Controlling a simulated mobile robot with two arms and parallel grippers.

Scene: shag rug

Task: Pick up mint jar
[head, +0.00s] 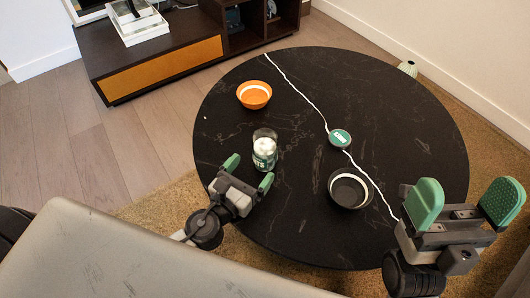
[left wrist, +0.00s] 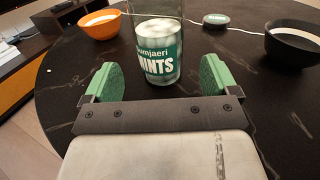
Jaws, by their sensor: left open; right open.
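The mint jar (head: 265,150) is a clear glass jar with white mints and a green label, upright on the black round table. In the left wrist view the jar (left wrist: 158,50) stands just beyond my left fingertips, its label reading "MINTS". My left gripper (head: 248,172) is open and empty, with its green fingers to either side of the line to the jar; the jar does not appear between them. My right gripper (head: 463,203) is open and empty at the right edge of the table, far from the jar.
An orange bowl (head: 254,95) stands behind the jar. A dark bowl (head: 349,190) stands to the right. A green-topped round device (head: 339,138) with a white cable (head: 300,92) lies between. The black table (head: 400,100) is otherwise clear. A dark cabinet (head: 150,65) stands behind.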

